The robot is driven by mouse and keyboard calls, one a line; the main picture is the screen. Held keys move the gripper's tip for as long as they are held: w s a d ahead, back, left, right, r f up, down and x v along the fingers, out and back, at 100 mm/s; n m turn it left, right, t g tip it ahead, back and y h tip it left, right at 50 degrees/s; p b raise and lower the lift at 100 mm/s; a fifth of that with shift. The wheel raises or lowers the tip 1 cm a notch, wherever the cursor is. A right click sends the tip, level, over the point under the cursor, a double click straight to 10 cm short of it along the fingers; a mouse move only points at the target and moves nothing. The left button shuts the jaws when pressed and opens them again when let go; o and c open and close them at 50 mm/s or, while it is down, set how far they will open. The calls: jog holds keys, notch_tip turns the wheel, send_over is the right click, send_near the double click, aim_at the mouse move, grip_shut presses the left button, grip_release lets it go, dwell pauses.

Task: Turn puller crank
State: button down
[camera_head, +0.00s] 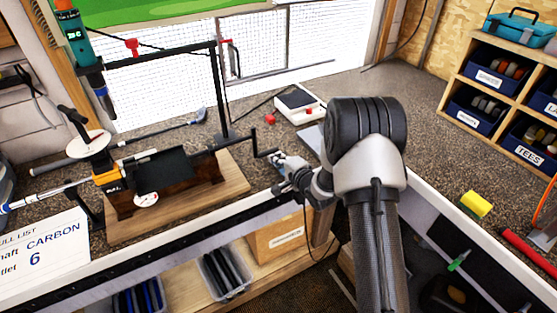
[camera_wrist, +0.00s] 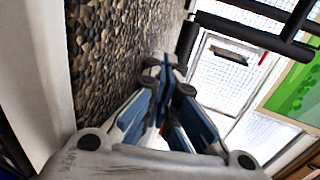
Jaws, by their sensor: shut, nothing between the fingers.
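The puller (camera_head: 165,172) is a dark unit on a wooden base (camera_head: 232,186) on the bench. Its black crank (camera_head: 253,141) sticks out at the right end. My gripper (camera_head: 277,160) is at the crank's outer end, just right of it. In the wrist view the gripper's blue-padded fingers (camera_wrist: 162,72) are shut with nothing between them. A black bar with a thick cylinder, which looks like the crank (camera_wrist: 240,35), shows beyond and right of the fingertips, apart from them. Whether the gripper touches the handle is unclear in the head view.
A white scale (camera_head: 298,104) and a small red item (camera_head: 270,119) lie behind the gripper. A golf club (camera_head: 165,128) lies behind the puller. A black upright frame (camera_head: 219,90) rises beside the crank. The bench's front edge (camera_head: 240,207) is close below the gripper. A cubby shelf (camera_head: 500,85) stands right.

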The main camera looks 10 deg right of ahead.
dwell(0.4)
jog(key=v, duration=1.2)
